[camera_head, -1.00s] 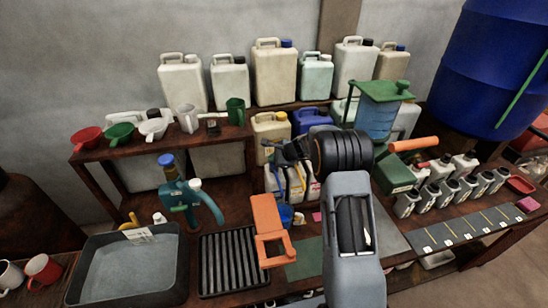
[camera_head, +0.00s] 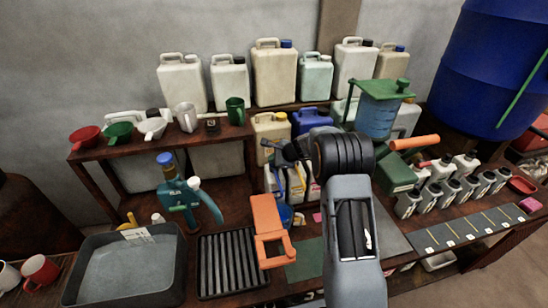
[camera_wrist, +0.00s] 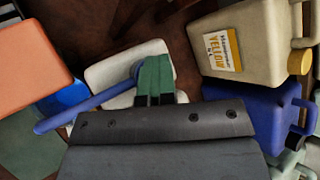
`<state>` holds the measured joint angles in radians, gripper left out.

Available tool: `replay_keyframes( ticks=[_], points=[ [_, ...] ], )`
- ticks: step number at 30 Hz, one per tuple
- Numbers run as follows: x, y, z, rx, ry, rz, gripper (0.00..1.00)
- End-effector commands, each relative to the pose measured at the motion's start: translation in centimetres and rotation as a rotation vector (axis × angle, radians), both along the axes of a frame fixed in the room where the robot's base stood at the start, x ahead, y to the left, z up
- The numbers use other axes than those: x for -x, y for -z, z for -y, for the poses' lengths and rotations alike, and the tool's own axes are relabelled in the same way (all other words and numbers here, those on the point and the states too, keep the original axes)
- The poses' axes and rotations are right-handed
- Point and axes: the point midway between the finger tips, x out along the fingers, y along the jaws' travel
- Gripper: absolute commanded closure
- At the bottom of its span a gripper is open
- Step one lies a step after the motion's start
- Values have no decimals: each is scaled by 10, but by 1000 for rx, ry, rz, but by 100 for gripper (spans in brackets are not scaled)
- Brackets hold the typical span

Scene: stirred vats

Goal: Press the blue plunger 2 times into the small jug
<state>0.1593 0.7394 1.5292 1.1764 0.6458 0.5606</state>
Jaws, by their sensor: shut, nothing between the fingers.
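My gripper (camera_wrist: 154,68) is shut and empty, its green fingertips close together. In the wrist view they are at the head of the blue plunger (camera_wrist: 88,109), whose long blue spout runs to the lower left. I cannot tell whether they touch it. The plunger is on a white bottle (camera_wrist: 110,72), partly hidden by my gripper. A blue vessel (camera_wrist: 66,99), perhaps the small jug, shows near the spout. It also shows in the head view (camera_head: 285,214), partly behind an orange part. In the head view my gripper (camera_head: 271,150) is above the row of pump bottles (camera_head: 298,188).
A cream jerrycan (camera_wrist: 235,40) labelled yellow and a blue jerrycan (camera_wrist: 255,115) stand right of my gripper. An orange block (camera_wrist: 25,65) is at left. In the head view, a teal pump (camera_head: 178,196) and a black ribbed tray (camera_head: 226,262) are further left.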

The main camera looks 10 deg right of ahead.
Motion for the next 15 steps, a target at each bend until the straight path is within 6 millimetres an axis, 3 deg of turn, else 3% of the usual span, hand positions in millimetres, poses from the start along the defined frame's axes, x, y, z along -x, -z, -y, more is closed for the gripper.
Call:
replay_keyframes(
  ticks=[1, 5, 15],
  points=[
    [5, 15, 0, 2, -1, -25, 100],
    [5, 13, 0, 2, -1, -25, 100],
    [5, -14, 0, 1, -1, -24, 100]
  ],
)
